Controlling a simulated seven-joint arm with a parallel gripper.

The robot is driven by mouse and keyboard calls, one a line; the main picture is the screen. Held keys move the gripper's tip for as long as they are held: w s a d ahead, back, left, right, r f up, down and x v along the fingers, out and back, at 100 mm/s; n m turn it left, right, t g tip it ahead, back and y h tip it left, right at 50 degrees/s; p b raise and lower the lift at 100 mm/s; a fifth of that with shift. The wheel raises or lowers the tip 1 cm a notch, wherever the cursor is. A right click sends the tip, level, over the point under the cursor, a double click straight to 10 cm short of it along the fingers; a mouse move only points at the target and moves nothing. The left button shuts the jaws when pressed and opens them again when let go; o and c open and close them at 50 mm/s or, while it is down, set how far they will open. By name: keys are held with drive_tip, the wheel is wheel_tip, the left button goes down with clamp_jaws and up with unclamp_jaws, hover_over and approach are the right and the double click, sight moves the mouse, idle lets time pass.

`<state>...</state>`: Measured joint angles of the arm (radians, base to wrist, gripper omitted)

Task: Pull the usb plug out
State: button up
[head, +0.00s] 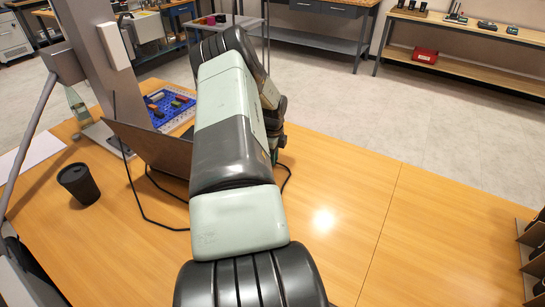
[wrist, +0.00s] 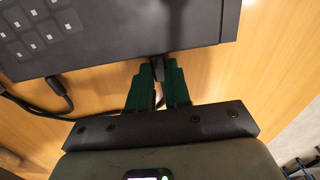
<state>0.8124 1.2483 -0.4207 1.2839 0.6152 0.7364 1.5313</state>
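The black usb plug (wrist: 158,68) is at the laptop's edge in the wrist view, with its cable running back between my fingers. The dark laptop (wrist: 130,35) fills the top of that view; its screen back (head: 150,146) shows in the head view. My gripper (wrist: 159,70) has its two dark green fingers on either side of the plug, and they appear to touch it. The plug's tip is hidden at the laptop's edge, so I cannot see how deep it sits.
A second black cable (wrist: 62,92) meets the same laptop edge to the left. A black cup (head: 79,184) stands left of the laptop on the wooden table (head: 345,195). A blue tray (head: 172,112) with small parts lies behind. The table's right side is largely clear.

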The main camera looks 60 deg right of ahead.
clamp_jaws()
drive_tip(key=shift+s+d, duration=0.15)
drive_tip(key=shift+s, duration=0.55)
drive_tip(key=shift+s+d, duration=0.15)
drive_tip(key=shift+s, duration=0.55)
drive_tip(key=o, duration=0.6)
unclamp_jaws()
drive_tip(key=shift+w+r, duration=0.1)
wheel_tip(320, 180, up, 11)
drive_tip(key=shift+f, duration=0.2)
